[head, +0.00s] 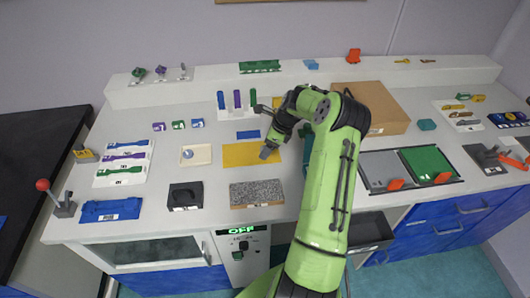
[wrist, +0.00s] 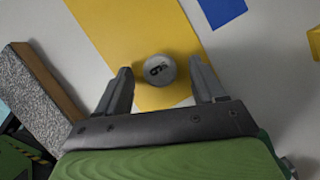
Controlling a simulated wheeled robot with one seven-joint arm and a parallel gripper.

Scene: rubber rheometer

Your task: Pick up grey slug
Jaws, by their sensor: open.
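The grey slug (wrist: 158,70) is a short round grey piece with a dark mark on its top. In the wrist view it is over the yellow mat (wrist: 120,30), between the two fingertips of my gripper (wrist: 161,74), with a gap on each side. The jaws are open and touch nothing visible. In the head view my gripper (head: 268,151) points down at the right part of the yellow mat (head: 238,155). There I cannot make out the slug apart from the gripper.
A speckled grey block (head: 257,193) with a brown side lies in front of the mat. A blue mat (head: 248,135) lies behind it. A white square dish (head: 196,155) stands left. A cardboard box (head: 385,105) stands to the right, behind my arm.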

